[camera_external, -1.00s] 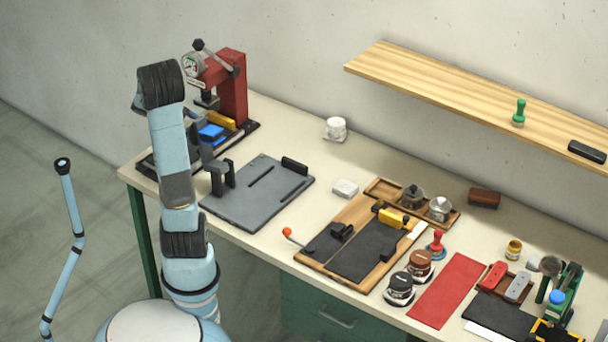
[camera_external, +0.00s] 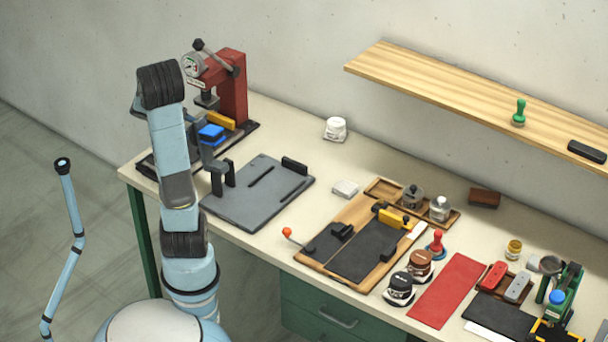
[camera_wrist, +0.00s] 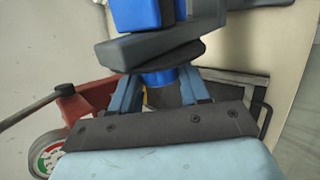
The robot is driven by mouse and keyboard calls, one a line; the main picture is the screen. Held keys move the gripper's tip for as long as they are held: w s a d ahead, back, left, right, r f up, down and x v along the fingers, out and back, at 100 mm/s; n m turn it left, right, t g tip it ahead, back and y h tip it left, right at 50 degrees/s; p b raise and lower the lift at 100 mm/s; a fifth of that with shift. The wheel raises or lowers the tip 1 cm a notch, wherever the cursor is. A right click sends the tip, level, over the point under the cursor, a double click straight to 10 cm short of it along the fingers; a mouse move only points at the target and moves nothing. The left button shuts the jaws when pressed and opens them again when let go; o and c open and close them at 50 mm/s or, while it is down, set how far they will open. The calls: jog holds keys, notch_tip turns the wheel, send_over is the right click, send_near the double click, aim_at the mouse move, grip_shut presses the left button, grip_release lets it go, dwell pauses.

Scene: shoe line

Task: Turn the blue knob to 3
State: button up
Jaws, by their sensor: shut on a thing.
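My gripper (camera_wrist: 161,82) is low in the wrist view, with a finger on either side of a blue round part that looks like the blue knob (camera_wrist: 160,75). It is shut on this part. A dark rounded bar above covers much of the knob, and no scale, pointer or number on it can be read. A blue block (camera_wrist: 137,14) shows beyond the bar. In the external view, a blue part (camera_external: 211,131) shows at the red press (camera_external: 232,88), beside my arm. My arm hides much of the gripper there, and the knob's setting cannot be made out.
The press has a round gauge (camera_external: 191,64) and a lever close to my arm; the gauge (camera_wrist: 46,155) also shows in the wrist view. A grey board (camera_external: 250,205) with dark brackets lies right of the press. Bottles, stamps and a red mat (camera_external: 447,290) stand farther right.

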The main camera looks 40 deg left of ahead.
jog(key=shift+s+f+t, duration=0.15)
jog(key=shift+f+t, duration=0.05)
jog(key=shift+t, duration=1.15)
jog(key=shift+s+f+t, duration=0.15)
jog(key=shift+f+t, duration=0.05)
jog(key=shift+t, duration=1.15)
jog(key=o, duration=1.1)
jog(key=shift+c, duration=0.2)
jog(key=shift+r, duration=0.1)
jog(key=v, duration=1.3)
jog(key=shift+s, duration=0.4)
jog(key=shift+d, duration=0.1)
